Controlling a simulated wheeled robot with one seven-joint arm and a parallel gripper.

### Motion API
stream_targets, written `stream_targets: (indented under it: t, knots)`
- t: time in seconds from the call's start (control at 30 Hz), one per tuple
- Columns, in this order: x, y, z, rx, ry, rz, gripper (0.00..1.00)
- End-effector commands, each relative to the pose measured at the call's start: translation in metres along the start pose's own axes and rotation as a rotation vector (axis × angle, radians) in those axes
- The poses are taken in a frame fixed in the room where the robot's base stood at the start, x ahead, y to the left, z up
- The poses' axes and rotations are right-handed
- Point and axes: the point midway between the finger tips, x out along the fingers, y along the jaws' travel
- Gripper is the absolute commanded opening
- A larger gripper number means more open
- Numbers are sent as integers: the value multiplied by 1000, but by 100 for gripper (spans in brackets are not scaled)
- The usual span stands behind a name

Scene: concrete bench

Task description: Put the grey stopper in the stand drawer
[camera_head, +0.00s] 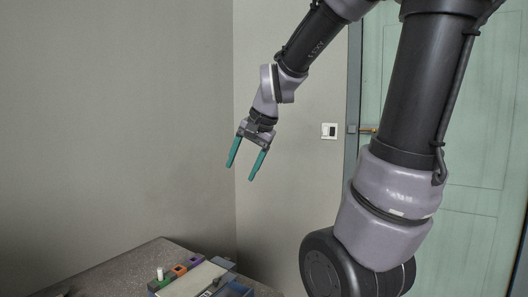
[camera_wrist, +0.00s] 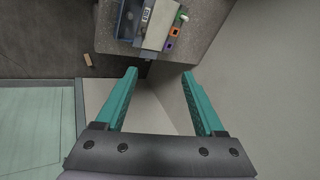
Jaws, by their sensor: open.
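My gripper (camera_head: 241,173) is open and empty, its teal fingers pointing down in the air, well above the bench. It also shows open in the wrist view (camera_wrist: 160,72), with nothing between the fingers. A stand with a pale flat top (camera_head: 193,281) is on the bench at the bottom of the head view; it also shows at the top of the wrist view (camera_wrist: 158,27). A blue box-like part (camera_wrist: 128,20) lies beside the pale top; I cannot tell whether it is the drawer. I cannot pick out the grey stopper for certain; the stand area is small and partly cut off.
The speckled bench (camera_head: 135,262) has purple, orange (camera_head: 180,270) and green blocks along the stand's side, with a white peg (camera_head: 160,273) at the green one. A small brown piece (camera_wrist: 88,60) lies on the dark floor. A green door (camera_head: 490,230) is at right.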

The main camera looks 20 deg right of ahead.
Motion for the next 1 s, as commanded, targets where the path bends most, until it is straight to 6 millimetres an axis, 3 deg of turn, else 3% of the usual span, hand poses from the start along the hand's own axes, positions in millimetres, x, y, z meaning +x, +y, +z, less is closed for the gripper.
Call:
stream_targets:
  t: [0.1,0.33,0.5,1.0]
  knots:
    - [-39,13,16,-136,52,-28,71]
    - [-81,36,41,-332,124,-44,71]
    - [-90,44,48,-388,144,-42,71]
    - [-91,44,49,-392,145,-42,71]
